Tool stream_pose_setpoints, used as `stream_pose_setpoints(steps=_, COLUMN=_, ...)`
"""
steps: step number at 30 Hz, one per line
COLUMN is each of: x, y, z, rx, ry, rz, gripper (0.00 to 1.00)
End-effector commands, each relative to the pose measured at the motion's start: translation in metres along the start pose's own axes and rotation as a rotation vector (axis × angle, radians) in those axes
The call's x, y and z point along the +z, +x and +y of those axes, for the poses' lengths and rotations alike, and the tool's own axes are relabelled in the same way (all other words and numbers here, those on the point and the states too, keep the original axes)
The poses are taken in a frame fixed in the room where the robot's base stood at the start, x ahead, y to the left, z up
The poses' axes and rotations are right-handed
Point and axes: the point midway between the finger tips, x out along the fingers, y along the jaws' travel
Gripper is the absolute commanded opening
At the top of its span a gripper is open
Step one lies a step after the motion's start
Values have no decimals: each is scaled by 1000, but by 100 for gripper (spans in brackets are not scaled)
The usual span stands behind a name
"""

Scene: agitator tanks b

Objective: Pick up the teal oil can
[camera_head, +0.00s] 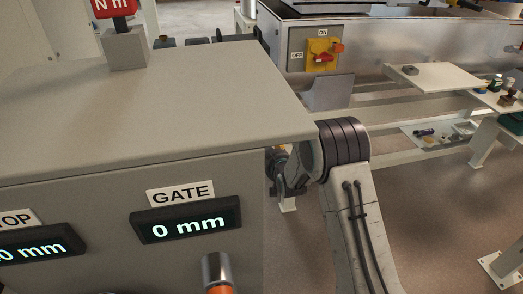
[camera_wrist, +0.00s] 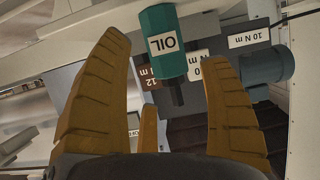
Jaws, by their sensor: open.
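The teal oil can (camera_wrist: 163,35), with a white OIL label, is at the top middle of the wrist view. The can appears in the gap between the fingertips, and nothing is held. I cannot tell how far beyond the tips it is. I cannot make out the can in the head view, where the grey cabinet hides part of my arm.
In the wrist view, a dark teal cylinder (camera_wrist: 266,66) and labelled plates, including a 10 N m plate (camera_wrist: 249,40), are near the can. In the head view, the grey cabinet (camera_head: 130,110) with a GATE display fills the left. A shelf (camera_head: 437,77) and benches stand at right.

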Motion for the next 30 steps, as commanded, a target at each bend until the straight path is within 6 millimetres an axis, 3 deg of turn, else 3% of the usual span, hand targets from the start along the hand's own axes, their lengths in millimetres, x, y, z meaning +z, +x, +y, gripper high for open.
stream_pose_setpoints(steps=18, x=1, y=51, z=2, rx=3, ry=0, rz=-2, gripper=71)
stream_pose_setpoints(steps=30, x=1, y=58, z=2, rx=3, ry=0, rz=-2, gripper=71)
